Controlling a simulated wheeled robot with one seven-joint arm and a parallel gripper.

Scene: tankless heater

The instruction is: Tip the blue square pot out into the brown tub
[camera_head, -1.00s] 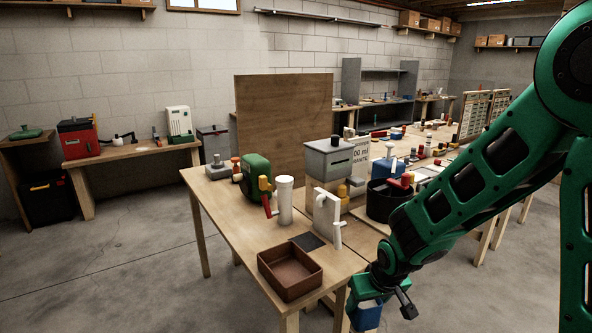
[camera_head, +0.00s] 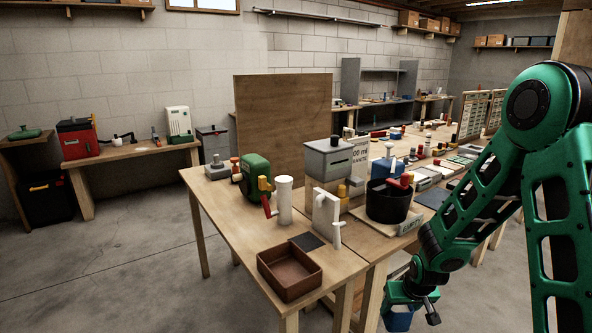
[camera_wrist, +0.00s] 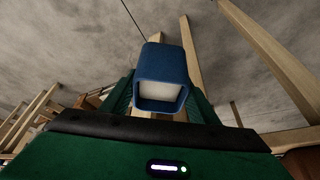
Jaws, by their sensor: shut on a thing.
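The blue square pot (camera_wrist: 163,62) is held between the green fingers of my gripper (camera_head: 402,298). In the wrist view its square mouth faces the camera, and something pale shows inside. In the head view only a lower part of the pot (camera_head: 398,320) shows, at the bottom edge, beyond the table's front right side. The brown tub (camera_head: 289,287) is a low, open square tray on the near corner of the wooden table. It looks empty. My gripper is to the right of the tub and apart from it.
On the table (camera_head: 228,213), a white stand (camera_head: 326,215) and white cylinder (camera_head: 285,200) stand behind the tub. A grey-topped box (camera_head: 328,158) is farther back. A black round tub (camera_head: 388,203) stands right, with a small sign before it. The table's left front is clear.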

